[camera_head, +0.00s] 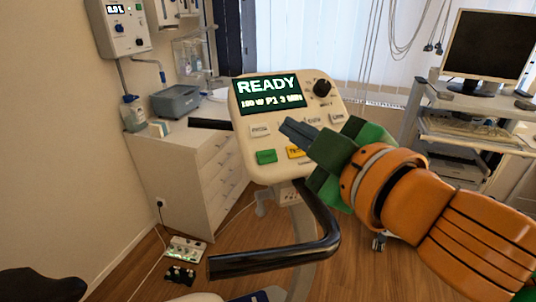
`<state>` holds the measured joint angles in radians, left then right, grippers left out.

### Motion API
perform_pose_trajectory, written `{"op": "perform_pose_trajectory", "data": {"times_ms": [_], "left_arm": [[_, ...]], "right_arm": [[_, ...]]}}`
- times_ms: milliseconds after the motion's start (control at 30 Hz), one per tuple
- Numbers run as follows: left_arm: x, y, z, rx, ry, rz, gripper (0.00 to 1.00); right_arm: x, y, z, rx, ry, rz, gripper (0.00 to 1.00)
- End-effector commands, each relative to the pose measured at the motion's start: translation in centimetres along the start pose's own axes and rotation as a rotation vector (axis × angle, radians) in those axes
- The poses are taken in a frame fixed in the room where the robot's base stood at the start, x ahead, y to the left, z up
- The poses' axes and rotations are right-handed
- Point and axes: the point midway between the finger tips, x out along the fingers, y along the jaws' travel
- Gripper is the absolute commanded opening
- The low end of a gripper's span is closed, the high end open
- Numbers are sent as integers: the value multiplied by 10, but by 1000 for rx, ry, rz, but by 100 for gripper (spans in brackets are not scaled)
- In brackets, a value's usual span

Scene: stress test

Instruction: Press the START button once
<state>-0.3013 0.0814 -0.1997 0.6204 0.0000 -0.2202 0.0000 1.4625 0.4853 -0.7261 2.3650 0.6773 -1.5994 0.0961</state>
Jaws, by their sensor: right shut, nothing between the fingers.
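A cream control console (250,120) stands on a post, tilted up toward me. Its dark display (270,94) reads "READY" with a smaller line about watts and minutes below. Under the display are a green button (266,157), a yellow button (296,153) and several pale buttons; their lettering is too small to read surely, so I cannot tell which says START. My right gripper (286,128) is shut and empty. Contact cannot be told. My left gripper is not in view.
A black knob (322,88) sits at the console's upper right. Black handlebars (275,262) curve below it. A white drawer cabinet (195,165) with a grey box (176,101) stands behind left. A trolley (470,135) with a monitor (493,45) stands right. Small devices (186,249) lie on the floor.

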Motion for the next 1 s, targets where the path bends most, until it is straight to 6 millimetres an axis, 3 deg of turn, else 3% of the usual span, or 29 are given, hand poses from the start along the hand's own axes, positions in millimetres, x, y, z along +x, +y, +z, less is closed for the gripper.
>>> {"op": "perform_pose_trajectory", "data": {"times_ms": [467, 700, 1000], "left_arm": [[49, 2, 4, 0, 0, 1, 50], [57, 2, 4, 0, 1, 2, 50], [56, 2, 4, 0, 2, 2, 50]], "right_arm": [[44, -37, 36, 2, -2, -3, 0], [58, -44, 44, 1, 0, -2, 0], [61, -44, 44, 1, -1, -1, 0]]}}
